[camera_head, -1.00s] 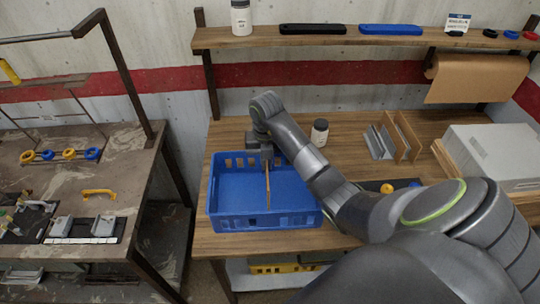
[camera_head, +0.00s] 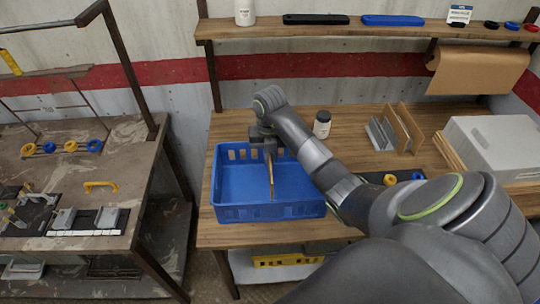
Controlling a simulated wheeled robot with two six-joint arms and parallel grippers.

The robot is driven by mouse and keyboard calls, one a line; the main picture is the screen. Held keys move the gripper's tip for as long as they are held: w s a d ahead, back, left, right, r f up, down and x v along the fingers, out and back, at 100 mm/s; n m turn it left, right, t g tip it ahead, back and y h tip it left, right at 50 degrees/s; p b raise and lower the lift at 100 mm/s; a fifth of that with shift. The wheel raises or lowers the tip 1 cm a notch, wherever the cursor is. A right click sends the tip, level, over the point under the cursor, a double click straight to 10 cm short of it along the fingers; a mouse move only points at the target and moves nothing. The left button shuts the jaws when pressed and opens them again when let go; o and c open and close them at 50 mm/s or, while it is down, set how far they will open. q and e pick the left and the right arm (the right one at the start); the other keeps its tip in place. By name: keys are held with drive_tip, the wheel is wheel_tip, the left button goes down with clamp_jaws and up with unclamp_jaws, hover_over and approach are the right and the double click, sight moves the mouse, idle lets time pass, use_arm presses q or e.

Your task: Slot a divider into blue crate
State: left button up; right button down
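The blue crate (camera_head: 232,187) stands on the wooden table, left of its middle. A thin brown divider (camera_head: 271,178) hangs upright, edge-on, over the crate's middle, its lower end down inside the crate outline. My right gripper (camera_head: 266,150) is above the crate's back part and is shut on the divider's upper end. I cannot tell whether the divider sits in a slot or touches the crate floor. More brown and grey panels (camera_head: 402,128) stand upright in a holder at the back right. My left gripper is not in view.
A dark-lidded jar (camera_head: 322,124) stands close behind my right arm. A grey box (camera_head: 493,147) lies on boards at the right. A shelf (camera_head: 370,31) runs above the table. A separate workbench (camera_head: 120,185) stands left, across a gap.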

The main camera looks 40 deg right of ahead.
idle(0.3)
drive_tip(key=shift+f, duration=0.15)
drive_tip(key=shift+f, duration=0.15)
drive_tip(key=shift+f+b, duration=3.25)
drive_tip(key=shift+f, duration=0.4)
drive_tip(key=c, duration=1.5)
unclamp_jaws()
drive_tip(key=shift+c, duration=0.2)
